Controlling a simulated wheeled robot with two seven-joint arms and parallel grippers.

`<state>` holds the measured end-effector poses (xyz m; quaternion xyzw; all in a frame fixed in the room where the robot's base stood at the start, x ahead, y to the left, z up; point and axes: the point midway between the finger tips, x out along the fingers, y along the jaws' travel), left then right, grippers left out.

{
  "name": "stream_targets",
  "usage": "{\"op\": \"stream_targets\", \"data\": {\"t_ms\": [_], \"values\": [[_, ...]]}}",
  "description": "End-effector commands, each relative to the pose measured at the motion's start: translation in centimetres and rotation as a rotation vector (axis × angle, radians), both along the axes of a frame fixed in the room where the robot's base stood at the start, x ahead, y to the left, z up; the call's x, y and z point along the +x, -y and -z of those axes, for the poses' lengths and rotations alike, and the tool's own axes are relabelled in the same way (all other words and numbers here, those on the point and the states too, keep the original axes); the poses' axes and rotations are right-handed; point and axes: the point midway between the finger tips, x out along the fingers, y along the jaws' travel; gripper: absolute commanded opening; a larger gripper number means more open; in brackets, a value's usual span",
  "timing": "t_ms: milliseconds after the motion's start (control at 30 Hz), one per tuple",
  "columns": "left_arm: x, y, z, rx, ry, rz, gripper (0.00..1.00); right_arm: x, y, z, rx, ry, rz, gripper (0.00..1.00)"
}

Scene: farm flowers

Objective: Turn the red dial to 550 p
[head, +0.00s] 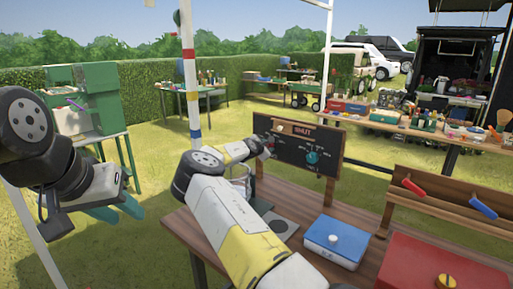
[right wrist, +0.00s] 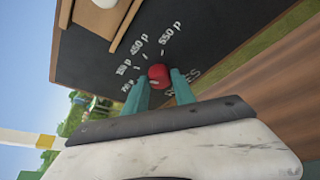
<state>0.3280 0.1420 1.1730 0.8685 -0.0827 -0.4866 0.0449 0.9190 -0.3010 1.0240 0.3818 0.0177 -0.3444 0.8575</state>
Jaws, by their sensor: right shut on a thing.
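The red dial (right wrist: 158,75) sits on a black board (right wrist: 88,62) in the right wrist view. White price marks stand around it, and the 550 p mark (right wrist: 171,36) is at the upper right. My right gripper (right wrist: 160,84) is shut on the dial, one teal finger on each side. I cannot make out where the dial points. In the head view the board (head: 325,158) stands upright at the table's back, and my right gripper (head: 268,145) reaches its left part, largely hiding the dial. My left gripper (head: 119,211) hangs empty at the left, its teal fingers apart.
The board also carries a teal dial (head: 312,157) and a SHUT sign (head: 302,130). A blue box (head: 336,240) and a red box (head: 440,270) stand on the wooden table. A rack with red (head: 413,187) and blue (head: 483,207) handles is at the right.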

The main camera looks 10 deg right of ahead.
Motion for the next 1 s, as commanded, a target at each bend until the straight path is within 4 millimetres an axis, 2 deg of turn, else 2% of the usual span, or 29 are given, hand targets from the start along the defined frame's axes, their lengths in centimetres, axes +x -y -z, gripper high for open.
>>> {"op": "stream_targets", "data": {"t_ms": [367,1000], "values": [[0.00,0.00,0.00,0.000,0.000,0.000,0.36,-0.07,0.01,0.09,0.043,0.053,0.000,0.00],[0.00,0.00,0.00,0.000,0.000,0.000,0.36,-0.25,0.16,0.46,0.309,0.397,-0.001,0.00]]}}
